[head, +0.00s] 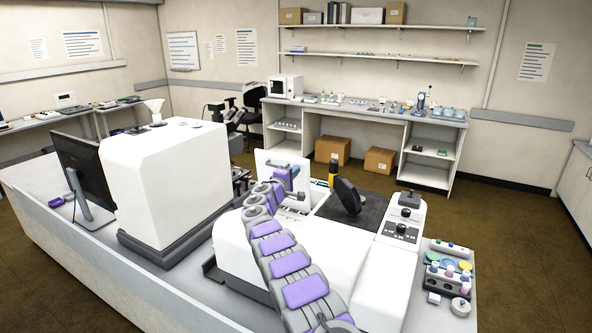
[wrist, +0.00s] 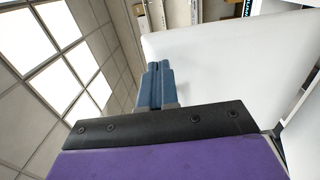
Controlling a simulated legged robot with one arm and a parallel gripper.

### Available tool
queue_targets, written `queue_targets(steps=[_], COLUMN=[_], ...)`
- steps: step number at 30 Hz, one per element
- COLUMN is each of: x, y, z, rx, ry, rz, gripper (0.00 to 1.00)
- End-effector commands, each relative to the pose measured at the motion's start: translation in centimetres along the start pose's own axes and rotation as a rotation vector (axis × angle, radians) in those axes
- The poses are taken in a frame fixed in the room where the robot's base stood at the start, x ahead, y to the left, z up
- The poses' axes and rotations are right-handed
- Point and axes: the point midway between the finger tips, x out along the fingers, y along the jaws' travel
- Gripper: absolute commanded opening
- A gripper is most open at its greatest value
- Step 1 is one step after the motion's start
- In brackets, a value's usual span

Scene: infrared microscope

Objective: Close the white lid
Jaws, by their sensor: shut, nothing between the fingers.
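The white lid (head: 302,174) is a flat panel standing up, open, on the white microscope body (head: 235,240) in the head view. My gripper (head: 273,163) is at the lid's near face, toward its upper left part. In the wrist view the blue fingers of my gripper (wrist: 159,68) are together with nothing between them. A large white surface, which looks like the lid (wrist: 225,60), fills the right side there, close to the fingers. I cannot tell whether they touch it. My arm hides part of the lid's lower edge and hinge area.
A black eyepiece-like part (head: 346,195) stands right of the lid, on a dark stage. A control box (head: 403,217) is farther right. A large white instrument (head: 165,180) and a monitor (head: 83,170) stand to the left. A tray of vials (head: 447,272) sits at the bench's right end.

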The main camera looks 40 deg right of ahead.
Motion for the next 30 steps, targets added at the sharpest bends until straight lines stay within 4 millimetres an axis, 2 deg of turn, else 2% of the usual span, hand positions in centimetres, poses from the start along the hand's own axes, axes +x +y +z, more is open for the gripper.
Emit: queue_targets(steps=[9,23,30], x=[1.5,1.7,2.1], y=[0.1,0.1,0.4], z=[-0.1,0.0,0.6], rx=[0.002,0.0,-0.002], ry=[-0.001,0.0,0.001], rz=[0.0,0.0,-0.043], gripper=[0.0,0.0,0.0])
